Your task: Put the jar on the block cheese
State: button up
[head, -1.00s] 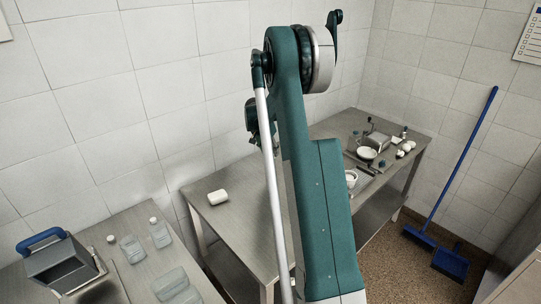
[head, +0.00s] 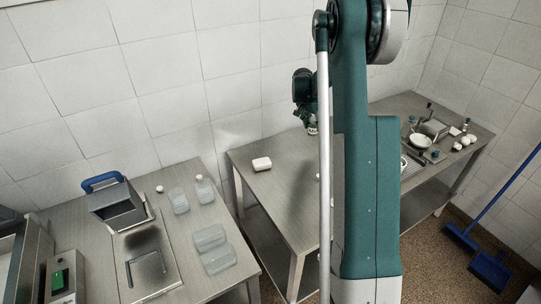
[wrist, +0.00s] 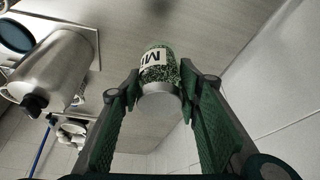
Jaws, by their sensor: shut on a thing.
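The jar (wrist: 160,68) is green-speckled with a white label and a grey end. In the wrist view it sits between the fingers of my gripper (wrist: 160,85), which is shut on it. In the head view my gripper (head: 304,97) shows beside my arm, above the back of the middle table, with the jar barely visible below it. A white block (head: 262,163), seemingly the block cheese, lies on the middle table, left of and lower in the picture than my gripper. Nothing rests on it.
The middle table (head: 270,205) is mostly bare around the white block. The left table holds clear containers (head: 209,237) and a grey box with a blue handle (head: 117,205). The right table carries bowls (head: 420,141) and utensils. My arm hides part of the middle table.

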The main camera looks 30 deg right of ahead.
jog(key=w+a+r+n, duration=0.2)
jog(key=a, duration=1.4)
jog(key=r+n+t+p, duration=0.1)
jog(key=r+n+p, duration=0.1)
send_over(262, 161)
jog(key=shift+a+y, duration=0.1)
jog(key=shift+y, duration=0.3)
jog(key=shift+f, duration=0.1)
notch_tip(262, 161, down, 6)
jog(key=shift+f, duration=0.25)
jog(key=shift+f, duration=1.75)
jog(key=shift+f+b, duration=0.1)
jog(key=shift+b, duration=0.2)
jog(key=o, duration=0.5)
jog(key=shift+f, duration=0.1)
jog(key=o, duration=0.5)
